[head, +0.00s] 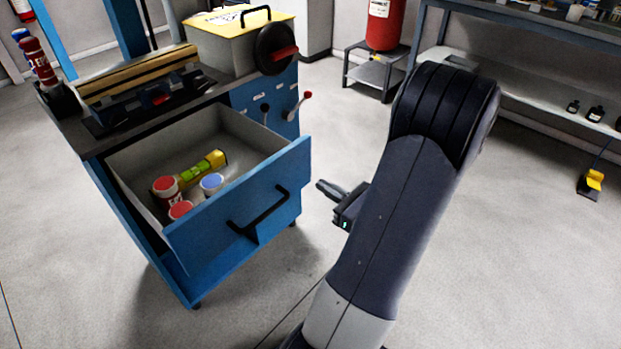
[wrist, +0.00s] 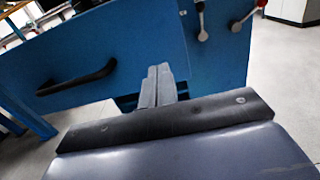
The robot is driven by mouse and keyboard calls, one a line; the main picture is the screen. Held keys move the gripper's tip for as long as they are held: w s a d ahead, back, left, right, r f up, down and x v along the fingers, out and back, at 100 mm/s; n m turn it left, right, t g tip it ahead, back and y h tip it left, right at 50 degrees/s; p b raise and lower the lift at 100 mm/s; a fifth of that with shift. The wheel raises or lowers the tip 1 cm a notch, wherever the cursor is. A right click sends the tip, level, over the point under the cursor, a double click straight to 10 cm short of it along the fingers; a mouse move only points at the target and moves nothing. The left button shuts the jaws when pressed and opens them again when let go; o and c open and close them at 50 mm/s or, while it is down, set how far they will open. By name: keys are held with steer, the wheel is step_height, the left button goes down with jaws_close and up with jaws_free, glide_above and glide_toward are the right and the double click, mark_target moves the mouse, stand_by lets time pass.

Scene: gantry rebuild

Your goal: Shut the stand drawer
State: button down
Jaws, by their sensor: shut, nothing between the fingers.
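The stand drawer (head: 243,205) is pulled far out of the blue stand in the head view. It has a blue front with a black bar handle (head: 258,211). Inside lie a yellow spirit level (head: 203,166), two red-lidded jars (head: 165,187) and a blue-lidded jar (head: 212,183). My gripper (head: 328,189) is shut and empty, just right of the drawer front and apart from the handle. In the wrist view, my gripper's fingers (wrist: 158,82) point at the blue drawer front (wrist: 105,60), with the handle (wrist: 78,77) to their left. Whether they touch it is unclear.
The stand top holds wooden bars (head: 137,73) and a yellow-lidded machine (head: 235,28) with a black handwheel (head: 277,50). Two levers stick out at the stand's right side. A red cylinder (head: 383,22) stands on a low table behind. Open floor lies in front.

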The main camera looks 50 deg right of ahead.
mark_target(300, 172)
steer(key=shift+w+a, duration=0.1)
steer(key=shift+w, duration=2.55)
